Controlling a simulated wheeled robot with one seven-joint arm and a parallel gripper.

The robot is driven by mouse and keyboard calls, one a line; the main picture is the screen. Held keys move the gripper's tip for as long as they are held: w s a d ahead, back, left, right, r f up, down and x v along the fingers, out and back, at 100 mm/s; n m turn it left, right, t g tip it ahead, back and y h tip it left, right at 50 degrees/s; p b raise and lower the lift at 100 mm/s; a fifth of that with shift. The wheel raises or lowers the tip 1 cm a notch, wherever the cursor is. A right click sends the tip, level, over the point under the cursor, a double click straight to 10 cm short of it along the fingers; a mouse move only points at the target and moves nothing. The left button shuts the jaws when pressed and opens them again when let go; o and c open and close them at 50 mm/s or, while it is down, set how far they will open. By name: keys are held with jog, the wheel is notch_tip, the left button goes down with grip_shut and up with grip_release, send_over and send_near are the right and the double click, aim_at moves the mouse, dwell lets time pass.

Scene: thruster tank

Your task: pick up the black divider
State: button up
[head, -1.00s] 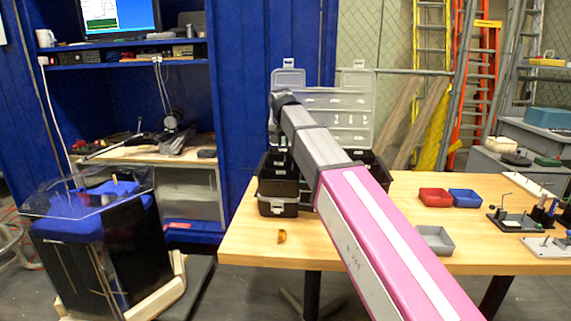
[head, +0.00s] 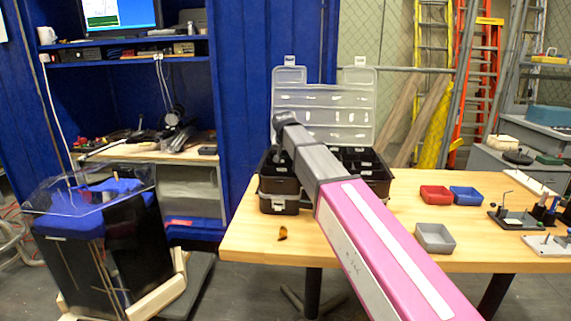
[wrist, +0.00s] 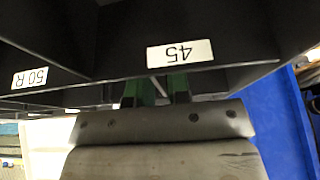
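The black organizer box (head: 279,201) stands on the wooden table with its clear lid raised, and black compartment walls show inside it. In the wrist view, a black wall with a white "45" label (wrist: 228,74) runs across the picture, and another label reads "50 R". I cannot tell for sure which black wall is the divider. My gripper (wrist: 160,88) has two green fingers, a small gap apart, at the lower edge of the "45" wall. A thin pale strip shows between them; nothing is clearly held. In the head view the fingers are hidden in the box's left part.
A red bin (head: 435,195), a blue bin (head: 466,196) and a grey bin (head: 434,238) sit on the table right of the box. A small dark-and-orange piece (head: 283,233) lies near the front edge. The raised clear lid (head: 323,107) stands behind my arm.

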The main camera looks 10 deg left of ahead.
jog(key=shift+c, duration=0.3)
grip_shut()
jog(key=shift+r, duration=0.1)
notch_tip(320, 180, up, 10)
jog(key=shift+f, duration=0.1)
dwell(0.4)
